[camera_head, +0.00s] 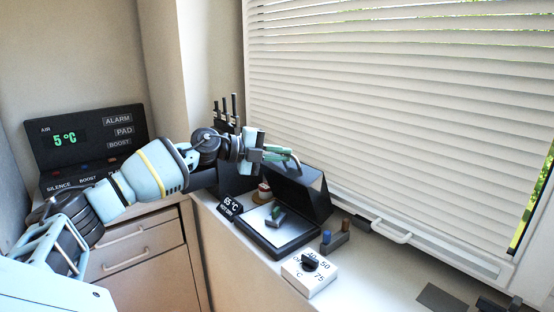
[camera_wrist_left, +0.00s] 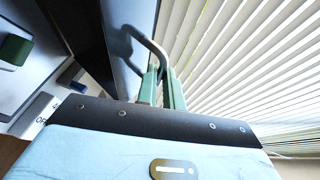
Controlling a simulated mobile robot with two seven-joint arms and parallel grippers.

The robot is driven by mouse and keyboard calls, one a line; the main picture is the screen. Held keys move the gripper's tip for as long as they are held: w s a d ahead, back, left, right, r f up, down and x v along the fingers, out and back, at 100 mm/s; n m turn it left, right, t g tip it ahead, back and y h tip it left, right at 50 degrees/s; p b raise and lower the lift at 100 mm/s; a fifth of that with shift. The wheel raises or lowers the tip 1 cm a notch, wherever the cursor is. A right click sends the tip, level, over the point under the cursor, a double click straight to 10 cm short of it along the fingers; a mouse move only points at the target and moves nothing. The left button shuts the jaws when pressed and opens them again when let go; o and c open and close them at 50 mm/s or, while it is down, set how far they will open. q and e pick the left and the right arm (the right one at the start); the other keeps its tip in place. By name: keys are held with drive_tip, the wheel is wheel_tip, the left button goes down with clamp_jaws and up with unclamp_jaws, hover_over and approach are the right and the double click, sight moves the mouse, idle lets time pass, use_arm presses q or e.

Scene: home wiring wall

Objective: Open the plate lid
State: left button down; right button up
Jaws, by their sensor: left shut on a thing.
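The plate (camera_head: 258,238) is a black-framed tray with a pale surface on the window sill. A small green block sits on it. Its dark lid (camera_head: 305,194) stands raised and tilted along the window side of the plate. In the left wrist view the lid (camera_wrist_left: 128,45) is a dark panel with a bent metal handle (camera_wrist_left: 151,45). My left gripper (camera_head: 284,154) is at the lid's top edge, shut on the handle. Its green fingers (camera_wrist_left: 161,88) are close around the handle's end in the left wrist view. My right gripper is not clearly seen.
A white dial box (camera_head: 309,276) and a small block holder with blue and brown pegs (camera_head: 335,238) stand beside the plate. A 65 °C display (camera_head: 230,206) is to its left. White blinds (camera_head: 400,110) and a window handle (camera_head: 390,230) are close behind. A black control panel (camera_head: 88,140) stands far left.

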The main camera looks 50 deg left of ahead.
use_arm(q)
drive_tip(key=shift+w+a+r, duration=0.1)
drive_tip(key=shift+w+r, duration=0.25)
drive_tip(key=shift+r, duration=0.35)
drive_tip(key=shift+w+r, duration=0.1)
drive_tip(key=shift+w, duration=0.05)
use_arm(e)
drive_tip(key=shift+s+f, duration=0.1)
drive_tip(key=shift+s, duration=0.25)
use_arm(q)
drive_tip(key=c, duration=1.5)
unclamp_jaws()
use_arm(e)
drive_tip(key=shift+w, duration=0.2)
use_arm(q)
drive_tip(key=shift+f, duration=0.3)
drive_tip(key=shift+s, duration=0.25)
